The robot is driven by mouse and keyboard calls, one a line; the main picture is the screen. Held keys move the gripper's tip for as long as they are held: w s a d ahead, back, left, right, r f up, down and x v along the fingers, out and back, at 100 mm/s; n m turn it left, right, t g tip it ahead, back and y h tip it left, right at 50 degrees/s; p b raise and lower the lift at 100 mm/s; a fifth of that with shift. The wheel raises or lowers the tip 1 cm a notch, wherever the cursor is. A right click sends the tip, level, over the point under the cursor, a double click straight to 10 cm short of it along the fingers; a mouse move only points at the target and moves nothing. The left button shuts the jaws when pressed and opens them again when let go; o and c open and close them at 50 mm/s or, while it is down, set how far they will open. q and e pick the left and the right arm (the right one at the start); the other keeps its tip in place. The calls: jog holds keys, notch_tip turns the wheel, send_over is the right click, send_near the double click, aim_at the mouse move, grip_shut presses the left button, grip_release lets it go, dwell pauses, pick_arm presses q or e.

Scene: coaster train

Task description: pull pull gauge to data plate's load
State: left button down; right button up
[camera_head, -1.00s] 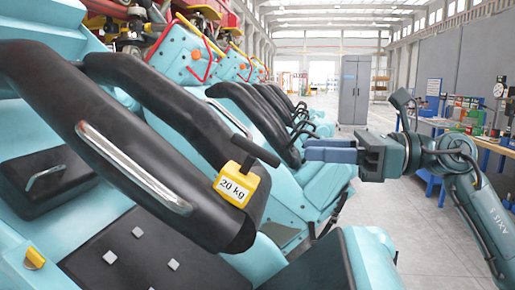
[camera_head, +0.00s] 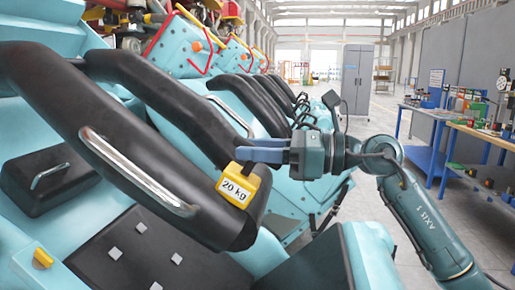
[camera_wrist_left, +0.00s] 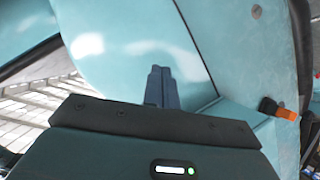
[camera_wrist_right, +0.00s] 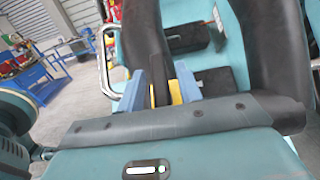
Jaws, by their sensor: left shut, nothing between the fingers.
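The pull gauge (camera_head: 240,187) is a yellow block with a white face reading "20 kg", at the end of the black padded restraint bar (camera_head: 110,150). Its black handle (camera_wrist_right: 159,88) shows between my right gripper's two blue fingers in the right wrist view. A separate data plate cannot be made out. My left gripper (camera_wrist_left: 162,86) is shut and empty, in front of teal bodywork in the left wrist view.
More black restraint bars (camera_head: 265,105) and teal seats stand behind in a row. A metal grab handle (camera_head: 140,170) sits on the near bar. A blue workbench (camera_head: 432,140) stands at the right, a grey cabinet (camera_head: 356,75) at the back. The floor between is clear.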

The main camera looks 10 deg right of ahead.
grip_shut()
dwell(1.2)
